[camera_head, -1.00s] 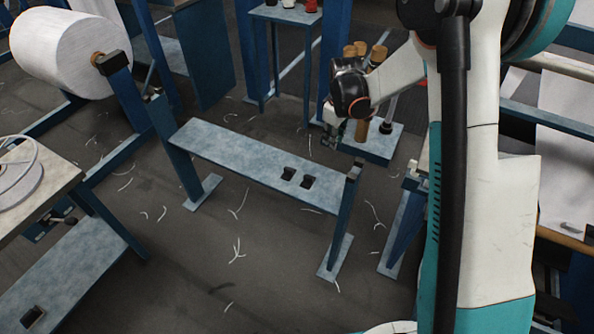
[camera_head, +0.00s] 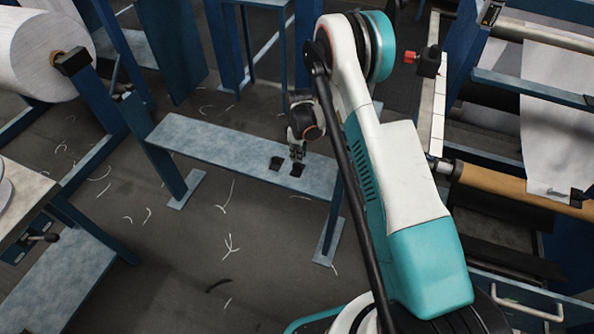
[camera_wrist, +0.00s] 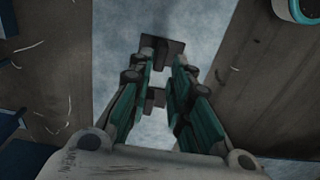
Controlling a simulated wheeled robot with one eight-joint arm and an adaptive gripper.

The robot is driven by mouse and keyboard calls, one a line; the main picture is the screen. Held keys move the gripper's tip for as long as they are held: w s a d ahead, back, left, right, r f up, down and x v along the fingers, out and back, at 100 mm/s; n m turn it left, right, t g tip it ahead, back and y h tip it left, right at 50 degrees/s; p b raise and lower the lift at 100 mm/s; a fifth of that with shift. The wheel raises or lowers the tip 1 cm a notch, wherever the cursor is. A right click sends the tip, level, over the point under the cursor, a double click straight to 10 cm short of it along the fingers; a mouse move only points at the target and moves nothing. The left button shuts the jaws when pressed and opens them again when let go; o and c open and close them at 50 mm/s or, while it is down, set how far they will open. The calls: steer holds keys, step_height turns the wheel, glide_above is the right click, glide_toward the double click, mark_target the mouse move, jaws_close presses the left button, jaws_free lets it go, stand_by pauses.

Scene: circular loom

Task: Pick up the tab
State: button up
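Two small dark tabs stand near the right end of a narrow blue-grey bench: a left one (camera_head: 276,163) and a right one (camera_head: 297,170). My gripper (camera_head: 298,153) points down just above the right tab in the head view. In the wrist view my gripper (camera_wrist: 161,70) is open, with its two teal-and-grey fingers apart. One dark tab (camera_wrist: 163,46) shows just beyond the fingertips, and another (camera_wrist: 155,95) shows in the gap between the fingers. Nothing is visibly held. I cannot tell whether a finger touches a tab.
The bench (camera_head: 215,145) is otherwise bare and stands on blue legs. A large white roll (camera_head: 40,55) is at the far left. A machine frame with a brown roller (camera_head: 520,187) and white cloth (camera_head: 560,120) stands at the right. Pale thread scraps lie on the dark floor.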

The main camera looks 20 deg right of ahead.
mark_target(299, 165)
step_height(299, 165, down, 7)
steer(key=b, duration=0.3)
steer(key=shift+f, duration=0.2)
steer(key=shift+s, duration=0.1)
jaws_close()
